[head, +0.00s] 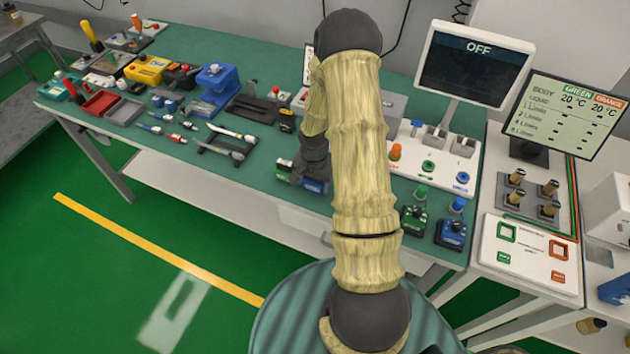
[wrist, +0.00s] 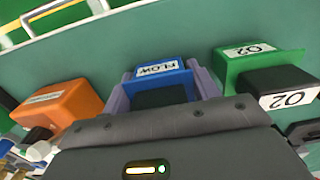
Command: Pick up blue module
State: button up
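The blue module (wrist: 160,73), with a white FLOW label, is in the middle of the wrist view. My gripper (wrist: 162,85) has its two grey-purple fingers on either side of it, one at its left and one at its right. The fingers are apart with the module between them, close to its sides; I cannot tell whether they press on it. In the head view my gripper (head: 309,168) points down at the front edge of the green table, and a bit of the blue module (head: 316,186) shows below it.
A green O2 module (wrist: 245,62) stands close at the right in the wrist view, and an orange module (wrist: 68,103) at the left. On the green table (head: 215,165) are several tools and boxes at the left, and an OFF monitor (head: 474,65) at the right.

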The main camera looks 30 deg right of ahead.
jog(key=shift+c, duration=1.4)
jog(key=shift+r, duration=0.1)
notch_tip(320, 180, up, 10)
jog(key=shift+f+b, duration=0.1)
jog(key=shift+b, duration=0.55)
